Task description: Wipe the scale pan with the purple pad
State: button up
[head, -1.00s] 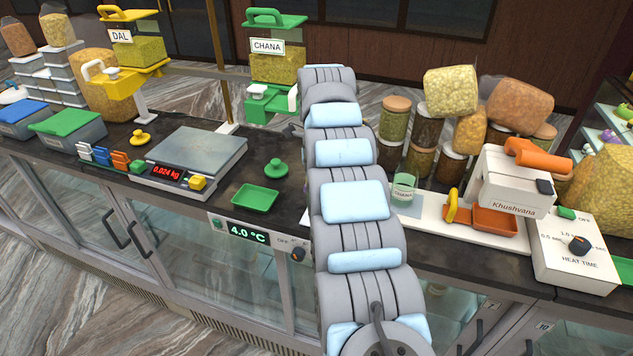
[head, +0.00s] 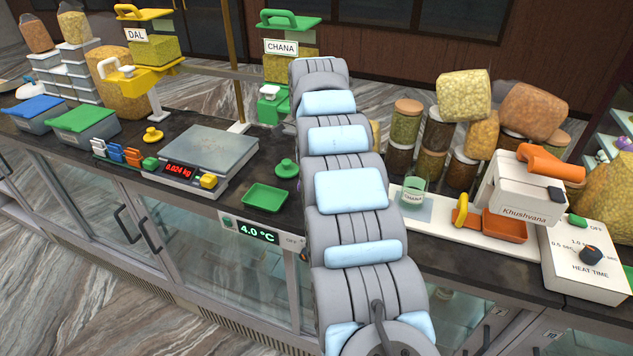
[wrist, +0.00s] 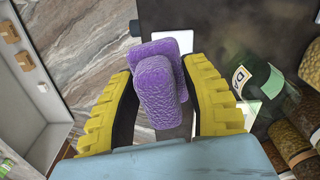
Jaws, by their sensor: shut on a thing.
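The purple pad (wrist: 157,88) shows in the wrist view as a textured block with a second purple part at its far end. My gripper (wrist: 160,72) has its yellow fingers on either side of the pad and is shut on it. The scale pan (head: 209,149) is a bare grey metal plate on the scale at the left of the head view. The scale's red display (head: 180,171) reads about 0.024 kg. In the head view my arm hides the gripper and pad, to the right of the scale. The pan does not show clearly in the wrist view.
A green tray (head: 265,197) and a green knobbed weight (head: 286,169) lie between the scale and my arm. A glass tumbler (head: 414,190), spice jars (head: 406,122) and a sealer (head: 524,190) stand right of the arm. A thin post (head: 236,75) rises behind the scale.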

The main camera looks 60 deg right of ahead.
aim_at(299, 184)
jog(key=shift+w+a, duration=0.25)
jog(key=shift+a, duration=0.05)
jog(key=shift+w+a+r+n, duration=0.4)
jog(key=shift+w+r+n, duration=0.1)
jog(key=shift+w, duration=0.05)
jog(key=shift+w+a+r+n, duration=0.2)
jog(key=shift+w+a+n, duration=0.15)
jog(key=shift+a, duration=0.15)
jog(key=shift+w+a, duration=0.1)
jog(key=shift+a, duration=0.05)
jog(key=w+a+r+n+p, duration=0.2)
jog(key=w+a+r+n, duration=0.2)
jog(key=w+a+n, duration=0.2)
jog(key=shift+w+a+r, duration=0.2)
jog(key=shift+w+a, duration=0.8)
jog(key=shift+a, duration=0.25)
dwell(1.1)
jog(key=shift+r+p, duration=0.1)
jog(key=shift+p, duration=0.25)
